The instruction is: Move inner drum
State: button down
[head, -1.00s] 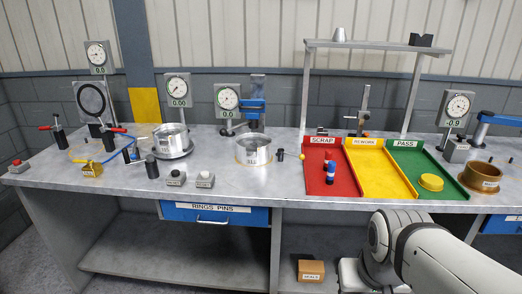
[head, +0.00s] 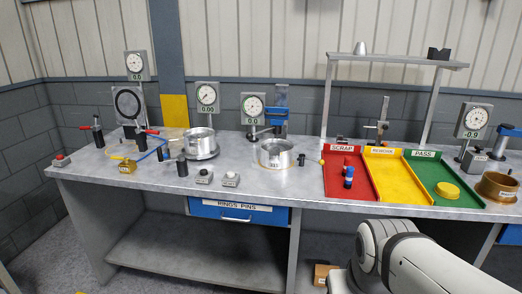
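Two silver ring-shaped drums stand on the grey workbench (head: 120,188). One drum (head: 200,141) sits on a round dark base below a dial gauge. The other drum (head: 277,153) stands further right, near a blue clamp-like fixture, with a small label on its front. A brown ring-shaped part (head: 497,187) stands at the bench's right end. I cannot read the labels well enough to tell which one is the inner drum. My arm shows at the lower right, in front of the bench, but my gripper is out of view.
Red scrap (head: 333,192), yellow rework (head: 399,194) and green pass (head: 428,173) trays lie at the right centre. Red and blue small parts stand in the scrap tray; a yellow disc (head: 447,191) lies in the pass tray. A raised shelf (head: 397,60) stands behind. A cardboard box (head: 321,274) is below.

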aim_at(275, 153)
jog(key=u, duration=0.8)
jog(key=i, duration=2)
jog(key=z, duration=0.4)
jog(key=k, duration=0.8)
jog(key=z, duration=0.2)
jog(key=i, duration=0.85)
jog(key=u, duration=0.05)
